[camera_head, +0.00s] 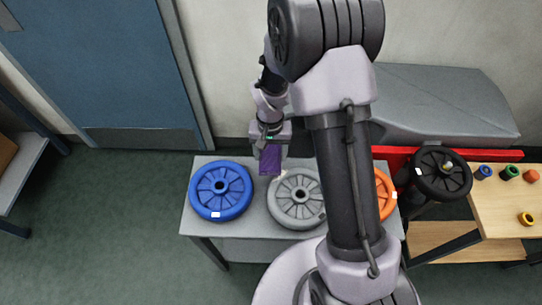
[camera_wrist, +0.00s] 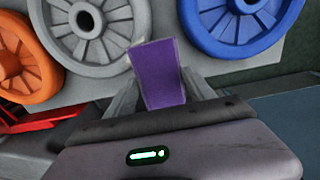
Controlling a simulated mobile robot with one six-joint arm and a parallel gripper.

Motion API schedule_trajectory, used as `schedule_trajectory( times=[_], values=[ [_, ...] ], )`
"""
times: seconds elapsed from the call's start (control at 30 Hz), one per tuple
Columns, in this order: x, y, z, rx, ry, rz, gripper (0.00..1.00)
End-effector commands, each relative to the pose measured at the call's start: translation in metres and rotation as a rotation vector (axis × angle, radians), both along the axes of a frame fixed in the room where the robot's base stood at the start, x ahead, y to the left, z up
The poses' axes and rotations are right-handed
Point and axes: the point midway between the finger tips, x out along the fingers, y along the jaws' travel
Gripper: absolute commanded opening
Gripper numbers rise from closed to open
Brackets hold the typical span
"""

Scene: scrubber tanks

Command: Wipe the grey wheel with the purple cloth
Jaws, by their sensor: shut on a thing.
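The purple cloth (camera_head: 270,159) is held in my gripper (camera_head: 268,150), which is shut on it. In the wrist view the purple cloth (camera_wrist: 158,74) stands out between the fingers. The grey wheel (camera_head: 296,199) lies flat on the grey table, in the middle of the wheels. In the head view my gripper is at the back of the table, behind and slightly left of the grey wheel. The grey wheel also shows at the top left of the wrist view (camera_wrist: 98,57). The cloth overlaps its edge there; I cannot tell if they touch.
A blue wheel (camera_head: 221,191) lies left of the grey wheel on the grey table (camera_head: 205,234). An orange wheel (camera_head: 385,194) lies to the right, partly hidden by my arm. A black wheel (camera_head: 443,174) and a wooden table (camera_head: 506,207) with small coloured parts stand further right.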

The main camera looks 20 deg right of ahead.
Motion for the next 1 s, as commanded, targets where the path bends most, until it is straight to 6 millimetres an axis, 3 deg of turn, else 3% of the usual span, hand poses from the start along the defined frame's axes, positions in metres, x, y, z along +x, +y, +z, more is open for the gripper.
schedule_trajectory(
  times=[0.6,1.0],
  values=[
    [0.005,0.000,0.057,0.001,0.003,0.000,0.25],
    [0.006,0.000,0.061,0.001,0.002,0.000,0.25]
  ],
)
